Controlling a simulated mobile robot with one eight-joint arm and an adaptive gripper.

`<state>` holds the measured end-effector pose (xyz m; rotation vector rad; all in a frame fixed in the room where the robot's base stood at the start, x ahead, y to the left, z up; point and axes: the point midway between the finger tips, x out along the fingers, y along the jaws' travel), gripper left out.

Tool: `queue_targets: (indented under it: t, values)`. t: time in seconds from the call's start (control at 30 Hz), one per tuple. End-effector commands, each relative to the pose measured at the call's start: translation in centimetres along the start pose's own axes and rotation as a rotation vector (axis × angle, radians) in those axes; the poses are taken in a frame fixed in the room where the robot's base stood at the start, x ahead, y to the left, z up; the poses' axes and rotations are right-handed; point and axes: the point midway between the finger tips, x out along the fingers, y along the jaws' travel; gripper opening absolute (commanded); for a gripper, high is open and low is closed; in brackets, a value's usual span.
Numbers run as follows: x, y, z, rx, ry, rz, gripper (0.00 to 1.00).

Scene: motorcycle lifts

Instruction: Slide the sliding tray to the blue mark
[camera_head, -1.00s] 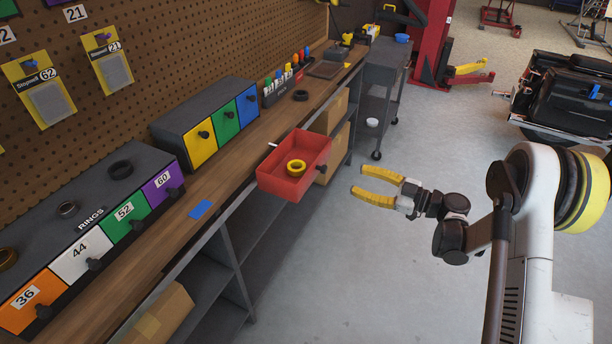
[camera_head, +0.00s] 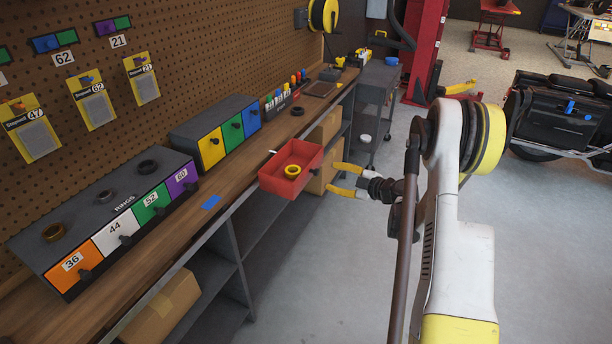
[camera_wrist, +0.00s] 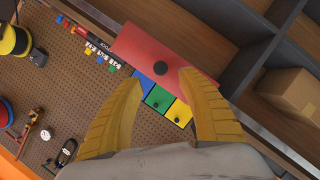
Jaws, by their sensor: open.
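The red sliding tray (camera_head: 276,184) sits at the front edge of the wooden bench, overhanging it, with a yellow ring (camera_head: 292,171) inside. The blue mark (camera_head: 211,202) lies flat on the bench, left of the tray and apart from it. My gripper (camera_head: 332,178) has its yellow fingers spread just right of the tray's front, holding nothing. In the wrist view, the tray's red face (camera_wrist: 150,45) lies beyond the open fingers (camera_wrist: 158,82). Whether a finger touches the tray cannot be told.
Drawer units with coloured fronts (camera_head: 222,142) and numbered ring drawers (camera_head: 113,232) stand along the pegboard. Cardboard boxes (camera_head: 165,305) sit on shelves under the bench. A grey cart (camera_head: 377,95) stands farther back.

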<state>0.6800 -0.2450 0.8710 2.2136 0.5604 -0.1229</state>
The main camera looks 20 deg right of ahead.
Motion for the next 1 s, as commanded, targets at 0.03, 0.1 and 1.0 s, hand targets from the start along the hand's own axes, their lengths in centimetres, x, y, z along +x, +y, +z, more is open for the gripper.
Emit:
queue_targets:
  t: [0.03,0.1,1.0]
  values:
    - [1.2,-0.3,0.1,-0.001,0.003,-0.003,0.46]
    - [2.7,-0.3,0.1,0.0,0.003,-0.002,0.46]
    - [7.9,-0.1,-0.1,0.002,0.002,-0.001,0.0]
